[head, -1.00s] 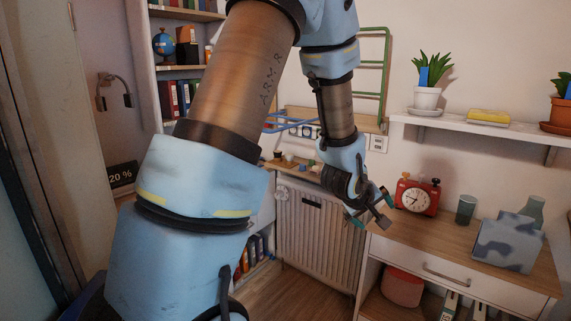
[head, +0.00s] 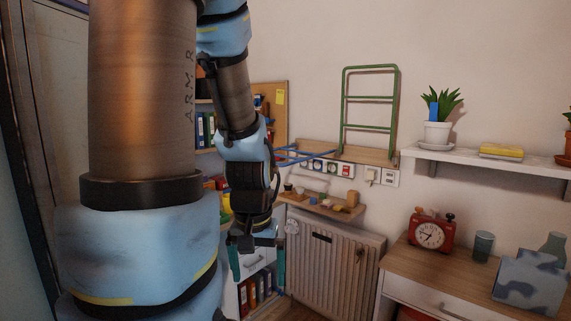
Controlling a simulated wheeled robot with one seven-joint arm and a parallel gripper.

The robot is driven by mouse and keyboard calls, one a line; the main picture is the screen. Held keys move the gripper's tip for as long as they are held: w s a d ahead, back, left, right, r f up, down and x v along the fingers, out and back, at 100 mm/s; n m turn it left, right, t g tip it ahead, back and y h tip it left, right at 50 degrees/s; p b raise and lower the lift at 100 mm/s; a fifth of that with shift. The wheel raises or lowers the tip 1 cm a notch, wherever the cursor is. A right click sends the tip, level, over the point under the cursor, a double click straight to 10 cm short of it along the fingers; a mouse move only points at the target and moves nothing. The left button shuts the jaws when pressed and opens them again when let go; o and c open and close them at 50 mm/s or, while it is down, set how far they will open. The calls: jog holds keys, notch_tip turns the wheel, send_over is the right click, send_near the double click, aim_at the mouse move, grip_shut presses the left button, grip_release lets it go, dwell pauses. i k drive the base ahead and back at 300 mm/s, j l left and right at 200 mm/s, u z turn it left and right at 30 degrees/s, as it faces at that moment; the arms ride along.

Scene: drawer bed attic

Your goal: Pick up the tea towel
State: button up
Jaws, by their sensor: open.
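I cannot make out a tea towel for certain in the head view. A patterned blue-grey, boxy thing (head: 530,284) stands on the wooden-topped cabinet at the lower right; I cannot tell whether it is cloth. A small yellow thing (head: 501,151) lies on the white wall shelf, too small to identify. My gripper (head: 257,264) hangs pointing down left of the radiator, its two teal fingers apart and nothing seen between them. It is well to the left of the cabinet. My arm hides much of the left side.
A red clock (head: 430,232) and a dark cup (head: 483,246) stand on the cabinet top (head: 455,268). A green rack (head: 370,108) is on the wall above a small cluttered shelf (head: 322,208) and a radiator (head: 335,262). A potted plant (head: 437,132) stands on the white shelf.

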aim_at(531, 281)
jog(key=i+l+z, duration=0.35)
jog(key=i+l, duration=0.3)
jog(key=l, duration=0.2)
jog(key=i+l+z, duration=0.4)
jog(key=i+l, duration=0.3)
